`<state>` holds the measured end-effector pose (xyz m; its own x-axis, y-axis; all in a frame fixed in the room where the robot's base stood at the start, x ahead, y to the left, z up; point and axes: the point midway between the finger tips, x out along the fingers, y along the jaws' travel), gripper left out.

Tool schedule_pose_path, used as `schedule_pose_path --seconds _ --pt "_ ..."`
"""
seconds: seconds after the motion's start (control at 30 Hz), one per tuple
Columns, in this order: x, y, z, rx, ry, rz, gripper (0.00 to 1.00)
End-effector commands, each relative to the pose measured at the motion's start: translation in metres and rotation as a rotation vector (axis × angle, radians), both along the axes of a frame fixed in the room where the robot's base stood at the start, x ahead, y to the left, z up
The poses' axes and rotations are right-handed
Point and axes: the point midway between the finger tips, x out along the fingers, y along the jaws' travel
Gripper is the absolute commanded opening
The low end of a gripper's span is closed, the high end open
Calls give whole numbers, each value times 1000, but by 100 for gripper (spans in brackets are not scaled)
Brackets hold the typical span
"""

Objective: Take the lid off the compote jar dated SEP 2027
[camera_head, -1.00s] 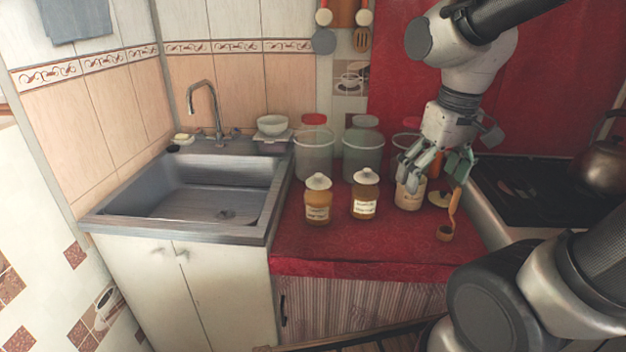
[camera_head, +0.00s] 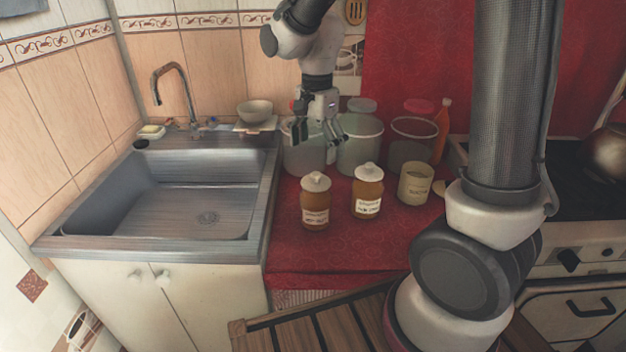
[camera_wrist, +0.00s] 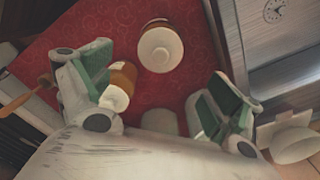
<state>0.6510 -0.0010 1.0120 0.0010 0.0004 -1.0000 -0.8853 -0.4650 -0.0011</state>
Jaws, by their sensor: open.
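Two amber compote jars with white knobbed lids stand on the red counter. The left jar (camera_head: 315,205) is nearest the sink; the right jar (camera_head: 367,194) stands beside it. Both have white labels whose dates I cannot read. In the wrist view, one white lid (camera_wrist: 160,48) shows from above ahead of the fingers. Another lidded amber jar (camera_wrist: 122,77) shows beside the left-hand finger. My gripper (camera_head: 318,143) is open and empty, above and behind the left jar, in front of the glass canisters. It spreads wide in the wrist view (camera_wrist: 163,97).
A cream labelled pot (camera_head: 415,184) stands right of the jars, with a pale disc beside it partly hidden by my arm. Several large canisters (camera_head: 360,150) and an orange bottle (camera_head: 442,130) stand behind. The sink (camera_head: 180,200) is left; the counter's front (camera_head: 340,255) is clear.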

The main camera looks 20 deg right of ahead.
Motion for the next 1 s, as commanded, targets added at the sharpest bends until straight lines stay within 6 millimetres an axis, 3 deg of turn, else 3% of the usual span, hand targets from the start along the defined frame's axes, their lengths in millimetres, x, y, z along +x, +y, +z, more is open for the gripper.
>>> schedule_pose_path --seconds 0.6,0.87,1.0 --pt "0 1 -74 -1 3 -31 91" --pt "1 1 -78 0 1 -31 91" --pt "1 1 -78 0 1 -31 68"
